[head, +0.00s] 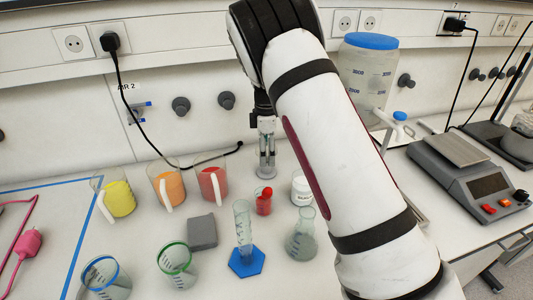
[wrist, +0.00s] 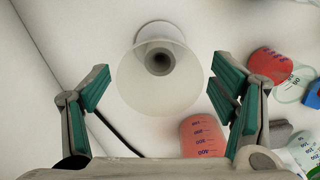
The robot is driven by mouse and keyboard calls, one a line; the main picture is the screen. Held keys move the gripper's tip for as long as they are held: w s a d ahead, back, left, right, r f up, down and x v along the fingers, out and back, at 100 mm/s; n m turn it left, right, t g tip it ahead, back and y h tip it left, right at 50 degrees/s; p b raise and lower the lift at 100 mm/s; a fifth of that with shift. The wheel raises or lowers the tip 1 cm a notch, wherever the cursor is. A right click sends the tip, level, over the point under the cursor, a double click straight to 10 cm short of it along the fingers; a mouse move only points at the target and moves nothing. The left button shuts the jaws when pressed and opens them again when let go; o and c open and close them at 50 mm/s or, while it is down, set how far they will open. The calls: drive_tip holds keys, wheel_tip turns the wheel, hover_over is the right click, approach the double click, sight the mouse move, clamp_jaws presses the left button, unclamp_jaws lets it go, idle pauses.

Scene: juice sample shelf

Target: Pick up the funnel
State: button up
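The funnel (wrist: 135,85) is a translucent whitish cone, seen from above with its dark hole near the middle of the wrist view. It stands below and between the two green-padded fingers of my gripper (wrist: 160,82), with room visible on both sides. My gripper is open and holds nothing. In the head view my gripper (head: 266,152) points down near the back wall, behind the beakers. There the funnel is too small and too hidden by the fingers to make out clearly.
Beakers of yellow (head: 119,198), orange (head: 170,186) and red liquid (head: 212,184) stand left of my gripper. A large clear container with a blue lid (head: 371,41) stands to the right. A black cable (head: 145,142) runs along the wall. A scale (head: 460,178) is far right.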

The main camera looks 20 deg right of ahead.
drive_tip(key=c, duration=0.8)
drive_tip(key=shift+r, duration=0.15)
drive_tip(key=shift+c, duration=0.2)
